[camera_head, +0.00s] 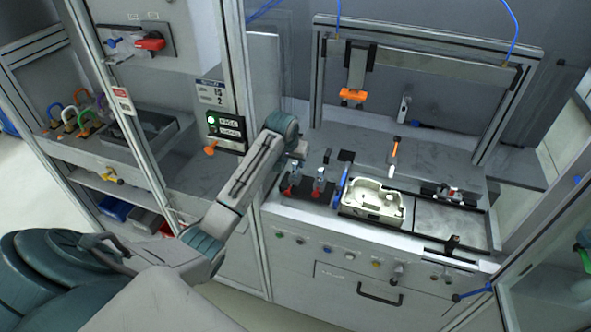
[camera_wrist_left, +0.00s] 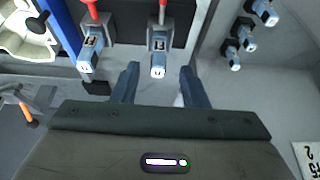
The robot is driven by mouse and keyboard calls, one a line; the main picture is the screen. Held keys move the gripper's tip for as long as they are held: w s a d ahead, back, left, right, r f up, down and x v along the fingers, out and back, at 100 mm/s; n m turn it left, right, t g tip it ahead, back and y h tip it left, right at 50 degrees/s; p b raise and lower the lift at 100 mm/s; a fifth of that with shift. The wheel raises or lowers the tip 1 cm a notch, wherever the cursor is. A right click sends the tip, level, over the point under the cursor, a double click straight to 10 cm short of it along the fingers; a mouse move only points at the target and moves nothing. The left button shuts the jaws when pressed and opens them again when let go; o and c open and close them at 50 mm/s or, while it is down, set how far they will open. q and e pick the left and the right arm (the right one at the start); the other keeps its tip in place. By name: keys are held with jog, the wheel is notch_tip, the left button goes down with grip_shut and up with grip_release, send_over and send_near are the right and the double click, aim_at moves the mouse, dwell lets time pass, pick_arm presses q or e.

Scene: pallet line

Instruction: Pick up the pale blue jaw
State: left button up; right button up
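Two small pale blue jaws with red parts stand at the left end of the bench fixture; the nearer to my gripper is (camera_head: 295,171) and the other (camera_head: 319,175). They also show in the left wrist view, one between my fingertips (camera_wrist_left: 158,45) and one to its left (camera_wrist_left: 89,47). I cannot tell for certain which the task means. My left gripper (camera_head: 299,155) is above and behind them. In the left wrist view its two blue-grey fingers (camera_wrist_left: 160,72) are spread apart, with the end of the middle jaw showing between their tips; contact is not clear. My right gripper is out of view.
A blue upright bar (camera_head: 341,184) and a cream moulded tray (camera_head: 372,201) stand right of the jaws. A grey plate (camera_head: 447,224) lies further right. A metal frame (camera_head: 320,75) rises around the bench. Several knobs line the front panel (camera_head: 340,252).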

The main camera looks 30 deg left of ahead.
aim_at(295, 163)
pick_arm(q)
jog(key=shift+w+f, duration=0.2)
jog(key=p+x, duration=0.1)
jog(key=x, duration=0.1)
jog(key=p+x, duration=0.1)
jog(key=shift+w+f+p, duration=0.25)
jog(key=shift+w+p, duration=0.15)
jog(key=shift+w+f, duration=0.15)
jog(key=shift+f, duration=0.35)
jog(key=shift+c, duration=1.1)
grip_shut()
